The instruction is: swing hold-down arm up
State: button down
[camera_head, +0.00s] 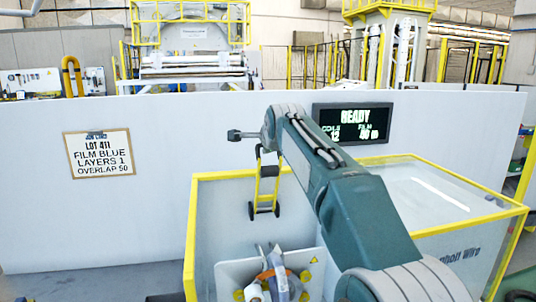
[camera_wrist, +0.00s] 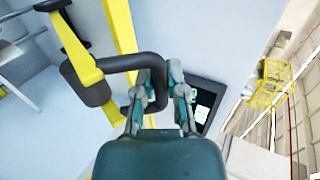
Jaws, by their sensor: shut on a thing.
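The hold-down arm (camera_head: 266,186) is yellow with black rollers at its lower end. It stands roughly upright inside the yellow-framed enclosure in the head view. In the wrist view its yellow bar (camera_wrist: 84,60) carries a black roller (camera_wrist: 86,82) and a black looped handle (camera_wrist: 132,62). My gripper (camera_wrist: 160,82) has its two fingers on either side of the handle's outer bar and is shut on it. In the head view my arm link and wrist cover much of the gripper, so its hold on the handle is not clear there.
Clear panels with yellow edges (camera_head: 470,216) surround the machine. A display (camera_head: 352,123) reads READY, and a sign (camera_head: 98,153) reads FILM BLUE, LAYERS 1, OVERLAP 50; both are on the white wall (camera_head: 215,125). Machine parts with orange pieces (camera_head: 272,274) sit low in the enclosure.

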jog(key=shift+w+a+r, duration=0.1)
jog(key=shift+w+a, duration=0.1)
jog(key=shift+w, duration=0.5)
jog(key=shift+w+a+r, duration=0.1)
jog(key=shift+w+a, duration=0.05)
jog(key=shift+w, duration=0.5)
jog(key=shift+w+a, duration=0.2)
jog(key=shift+w, duration=0.5)
jog(key=c, duration=0.7)
grip_release()
jog(key=v, duration=1.1)
jog(key=shift+s+r, duration=0.15)
jog(key=shift+s, duration=0.2)
